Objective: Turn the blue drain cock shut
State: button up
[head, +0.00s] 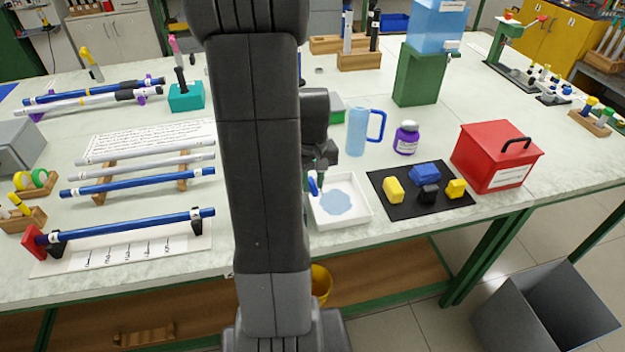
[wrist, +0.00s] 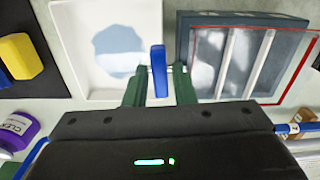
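The blue drain cock (wrist: 159,72) shows in the wrist view as a narrow blue lever between the two dark green fingers of my gripper (wrist: 159,88). A gap shows on each side of the lever, so the fingers look open around it. In the head view only a small blue piece of the cock (head: 313,184) shows beside my arm; the rest is hidden. A white tray (head: 362,213) lies below it with a pale blue puddle (head: 336,202) in it. The tray also shows in the wrist view (wrist: 75,75).
A dark box with light ribs and a red edge (wrist: 245,60) stands beside the cock. A black mat (head: 400,208) with yellow, blue and black blocks lies right of the tray. A light blue jug (head: 357,133) and a purple jar (head: 406,139) stand behind.

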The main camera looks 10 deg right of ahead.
aim_at(312, 183)
grip_shut()
jog(key=shift+m, duration=0.5)
grip_release()
notch_tip(312, 183, up, 14)
dwell(0.4)
